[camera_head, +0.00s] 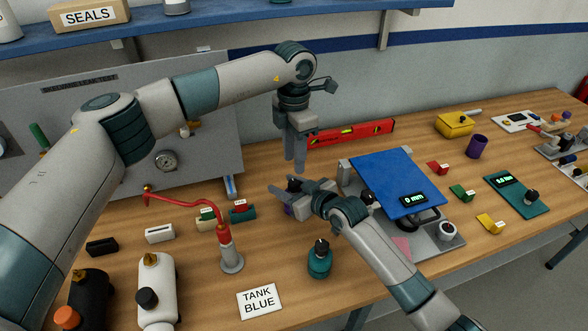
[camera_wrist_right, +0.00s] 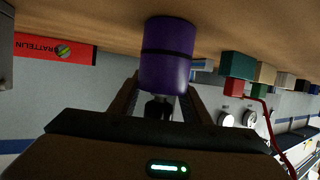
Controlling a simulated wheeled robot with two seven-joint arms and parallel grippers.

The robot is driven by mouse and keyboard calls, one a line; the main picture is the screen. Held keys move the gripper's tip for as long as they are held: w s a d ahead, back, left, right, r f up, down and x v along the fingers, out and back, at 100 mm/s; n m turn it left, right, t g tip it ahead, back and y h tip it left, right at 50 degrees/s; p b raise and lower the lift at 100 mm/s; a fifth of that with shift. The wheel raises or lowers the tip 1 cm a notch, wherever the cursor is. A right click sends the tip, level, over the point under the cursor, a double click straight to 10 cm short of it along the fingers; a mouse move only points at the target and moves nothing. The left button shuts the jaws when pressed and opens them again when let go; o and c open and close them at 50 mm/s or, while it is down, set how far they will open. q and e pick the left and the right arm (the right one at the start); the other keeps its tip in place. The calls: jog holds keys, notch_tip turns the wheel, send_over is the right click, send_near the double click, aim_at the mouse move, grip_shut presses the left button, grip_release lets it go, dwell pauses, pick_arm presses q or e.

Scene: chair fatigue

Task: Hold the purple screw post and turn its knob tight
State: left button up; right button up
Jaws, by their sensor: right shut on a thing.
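The purple screw post (camera_wrist_right: 167,55) is a purple cylinder with a dark band in the right wrist view, which shows the table at the top. A dark knob (camera_wrist_right: 158,106) on a short grey stem shows at its end nearer the camera. My right gripper (camera_head: 284,190) is shut on the post, with a finger on each side. In the head view, only a small purple patch of the post (camera_head: 288,210) shows by the right gripper; the rest is hidden. My left gripper (camera_head: 295,168) points down just above and behind the right gripper, apart from the post. Its finger gap is unclear.
A red level (camera_head: 350,133) lies behind the grippers. A blue plate device (camera_head: 395,182) stands close on the right. A dark purple cup (camera_head: 477,146) stands farther right.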

pick_arm(q)
jog(key=shift+r, duration=2.05)
pick_arm(e)
jog(key=o, duration=1.5)
jog(key=shift+o, duration=0.2)
jog(key=v, duration=1.2)
